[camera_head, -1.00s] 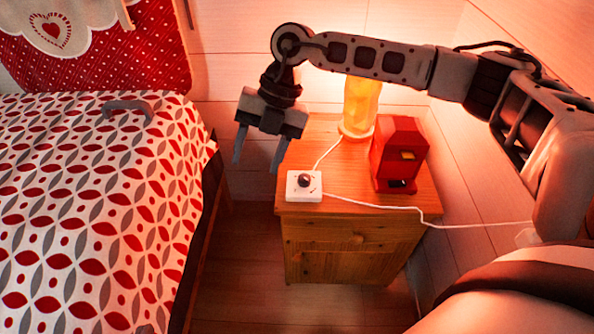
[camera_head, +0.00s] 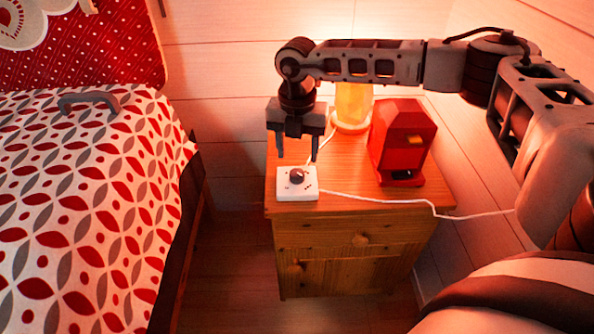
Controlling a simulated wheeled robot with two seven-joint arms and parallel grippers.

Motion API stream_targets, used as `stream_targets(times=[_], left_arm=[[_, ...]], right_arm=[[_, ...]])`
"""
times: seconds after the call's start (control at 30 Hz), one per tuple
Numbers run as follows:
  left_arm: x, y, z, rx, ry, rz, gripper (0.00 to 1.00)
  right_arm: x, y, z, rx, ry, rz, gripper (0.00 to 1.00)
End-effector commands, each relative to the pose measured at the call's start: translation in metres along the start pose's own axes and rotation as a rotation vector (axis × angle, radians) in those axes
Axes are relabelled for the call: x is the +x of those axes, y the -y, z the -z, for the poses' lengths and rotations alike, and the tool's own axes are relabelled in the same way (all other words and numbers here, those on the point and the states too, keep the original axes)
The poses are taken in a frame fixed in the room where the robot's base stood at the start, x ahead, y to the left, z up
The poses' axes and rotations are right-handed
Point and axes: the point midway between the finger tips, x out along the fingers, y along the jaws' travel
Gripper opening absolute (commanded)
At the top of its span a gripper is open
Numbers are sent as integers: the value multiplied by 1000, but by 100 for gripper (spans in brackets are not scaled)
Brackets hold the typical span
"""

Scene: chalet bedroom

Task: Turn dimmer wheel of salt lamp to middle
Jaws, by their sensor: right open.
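The dimmer is a small white box (camera_head: 285,190) with a dark round wheel (camera_head: 297,176) on top, at the front left of the wooden nightstand. The glowing salt lamp (camera_head: 352,104) stands behind it on the nightstand, partly hidden by my right arm. My right gripper (camera_head: 297,158) is open and empty, pointing down. Its fingertips appear just above and behind the dimmer, one to each side of the wheel in the picture; I see no contact.
A red box-like object (camera_head: 402,140) stands on the nightstand (camera_head: 400,205) right of the dimmer. A white cord (camera_head: 385,201) crosses the top's front and runs off to the right.

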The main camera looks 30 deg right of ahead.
Motion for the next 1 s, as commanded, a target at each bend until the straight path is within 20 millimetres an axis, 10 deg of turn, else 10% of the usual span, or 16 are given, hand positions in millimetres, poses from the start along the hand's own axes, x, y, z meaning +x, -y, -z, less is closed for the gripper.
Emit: stream_targets(times=[0.3,0.7,0.87,1.0], left_arm=[[0,-3,5,6,-57,-13,0],[-3,-5,10,11,-73,-18,0],[-3,-5,10,11,-73,-18,0],[-3,-5,9,11,-71,-18,0]], right_arm=[[50,0,1,-1,-1,1,53],[56,0,0,-1,-1,-1,53],[56,0,0,-1,-1,-1,11],[56,0,1,-2,-1,-1,8]])
